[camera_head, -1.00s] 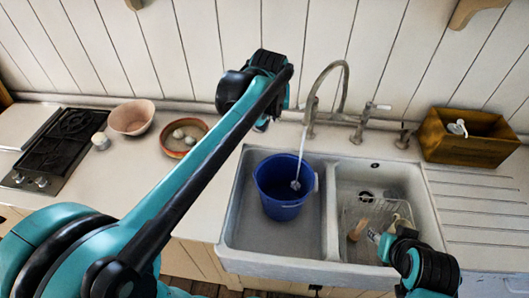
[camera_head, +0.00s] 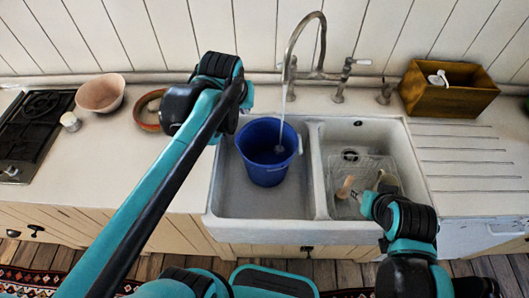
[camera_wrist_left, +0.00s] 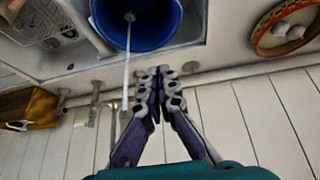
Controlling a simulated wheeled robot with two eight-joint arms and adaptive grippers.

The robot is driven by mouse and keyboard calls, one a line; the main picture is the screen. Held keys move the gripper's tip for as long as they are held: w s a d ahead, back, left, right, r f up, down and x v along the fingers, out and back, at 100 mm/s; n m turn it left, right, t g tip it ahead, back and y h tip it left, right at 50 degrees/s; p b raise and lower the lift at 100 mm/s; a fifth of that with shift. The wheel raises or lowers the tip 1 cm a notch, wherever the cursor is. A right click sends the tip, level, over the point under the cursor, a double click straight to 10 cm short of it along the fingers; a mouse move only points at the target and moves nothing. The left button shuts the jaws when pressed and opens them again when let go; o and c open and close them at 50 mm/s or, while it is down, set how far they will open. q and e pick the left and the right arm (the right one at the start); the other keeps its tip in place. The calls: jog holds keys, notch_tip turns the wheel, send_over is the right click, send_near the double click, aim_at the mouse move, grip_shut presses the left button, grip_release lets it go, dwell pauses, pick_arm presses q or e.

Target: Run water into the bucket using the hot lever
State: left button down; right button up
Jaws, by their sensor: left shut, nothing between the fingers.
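The blue bucket (camera_head: 267,152) stands upright in the left basin of the white sink (camera_head: 230,205). A stream of water (camera_head: 283,120) runs from the curved tap spout (camera_head: 300,30) into it; the stream also shows in the left wrist view (camera_wrist_left: 127,60). The right tap lever (camera_head: 358,62) sticks out to the right; the left lever is hard to make out, and no hot marking is readable. My left gripper (camera_wrist_left: 160,76) is shut and empty, left of the tap and bucket, touching neither. My right gripper (camera_head: 368,205) is over the right basin; its fingers are unclear.
A wire rack (camera_head: 365,170) and a wooden-handled brush (camera_head: 346,187) are in the right basin. A wooden box (camera_head: 445,92) stands at the back right. A terracotta dish (camera_head: 147,122), pink bowl (camera_head: 101,93) and hob (camera_head: 30,130) are at the left. The right drainboard is clear.

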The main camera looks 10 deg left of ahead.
dwell(0.4)
pick_arm(q)
jog(key=w+a+r+m+t+y+b, duration=0.1)
jog(key=w+a+r+m+t+y, duration=0.1)
jog(key=w+a+m+t, duration=0.45)
jog(key=w+a+r+m+t+y+b, duration=0.1)
jog(key=w+t, duration=0.3)
jog(key=w, duration=0.6)
jog(key=d+f+m+h+b, duration=0.2)
jog(key=d+f+m+h, duration=0.75)
jog(key=d+m, duration=0.45)
jog(key=w+b, duration=0.2)
jog(key=w, duration=0.8)
jog(key=shift+w+a+f+h, duration=0.25)
jog(key=shift+w+a+h, duration=0.1)
jog(key=shift+w+a, duration=0.05)
